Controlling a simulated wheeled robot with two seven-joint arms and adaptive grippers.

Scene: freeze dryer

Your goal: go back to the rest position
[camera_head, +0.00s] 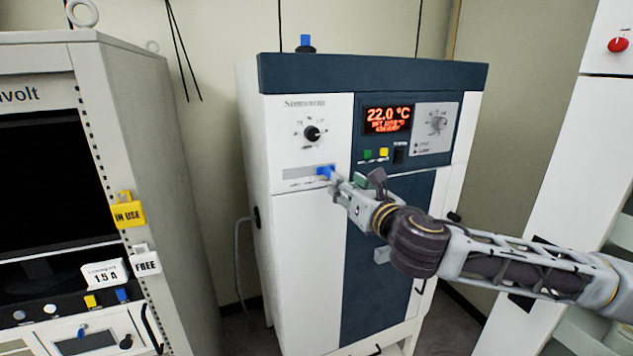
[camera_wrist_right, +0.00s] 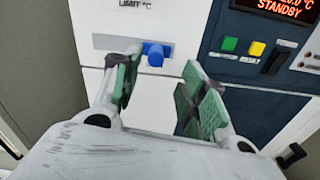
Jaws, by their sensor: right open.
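My right gripper (camera_head: 352,186) reaches in from the right in the head view and is at the front of the white and dark blue freeze dryer (camera_head: 305,235). In the right wrist view its green-padded fingers (camera_wrist_right: 158,95) are apart, with nothing held between them. A blue knob (camera_wrist_right: 154,54) on the dryer's grey strip lies just beyond the fingers; in the head view the blue knob (camera_head: 325,171) shows beside the fingertips. I cannot tell whether a finger touches it. My left gripper is not in view.
The dryer's display (camera_head: 387,119) reads 22.0 °C, and STANDBY shows in the wrist view. A grey cabinet (camera_head: 160,150) with a yellow IN USE tag (camera_head: 128,213) and a white FREE tag (camera_head: 145,262) stands at left. A white unit (camera_head: 560,150) with a red knob stands at right.

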